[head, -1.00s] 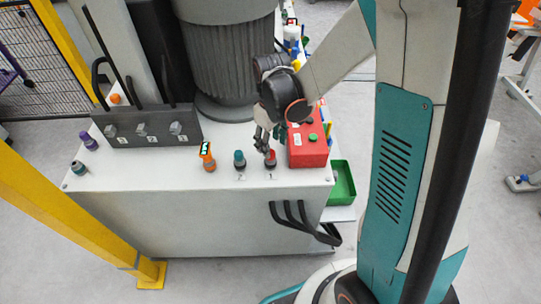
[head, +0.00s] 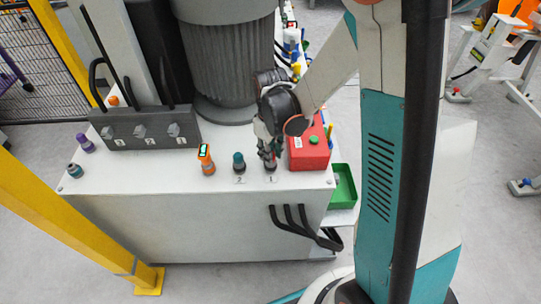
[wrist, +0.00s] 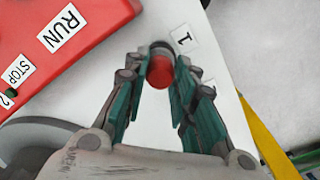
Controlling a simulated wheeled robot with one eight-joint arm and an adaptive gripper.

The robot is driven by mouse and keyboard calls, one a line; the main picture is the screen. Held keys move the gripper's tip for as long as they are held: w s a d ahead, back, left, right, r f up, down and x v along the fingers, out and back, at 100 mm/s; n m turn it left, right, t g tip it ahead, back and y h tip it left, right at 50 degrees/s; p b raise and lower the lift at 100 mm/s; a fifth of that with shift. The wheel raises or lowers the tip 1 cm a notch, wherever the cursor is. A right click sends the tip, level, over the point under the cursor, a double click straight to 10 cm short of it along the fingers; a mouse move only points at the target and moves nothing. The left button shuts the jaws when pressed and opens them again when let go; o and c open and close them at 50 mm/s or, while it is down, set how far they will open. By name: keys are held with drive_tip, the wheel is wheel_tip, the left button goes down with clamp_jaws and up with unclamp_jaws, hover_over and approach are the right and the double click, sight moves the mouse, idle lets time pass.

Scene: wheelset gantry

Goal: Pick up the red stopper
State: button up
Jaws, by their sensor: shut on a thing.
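The red stopper (wrist: 160,71) stands between my gripper's two teal-padded fingers in the wrist view, next to the label marked 1. Its dark lower part shows at the far side of the red top. My gripper (wrist: 157,90) is shut on it. In the head view my gripper (head: 268,152) points down over the position marked 1 at the front right of the white cabinet top. There the stopper (head: 270,166) is mostly hidden by the fingers, and I cannot tell whether it is clear of the surface.
A red control box (head: 309,152) stands close to the right of my gripper. A teal stopper (head: 239,163) by label 2 and an orange device (head: 206,160) stand to the left. A green bin (head: 343,185) hangs at the right edge. The grey cylinder (head: 230,60) rises behind.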

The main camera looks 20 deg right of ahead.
drive_tip(key=shift+r, duration=0.1)
wheel_tip(320, 180, up, 20)
drive_tip(key=p, duration=0.6)
drive_tip(key=shift+p, duration=0.3)
idle(0.4)
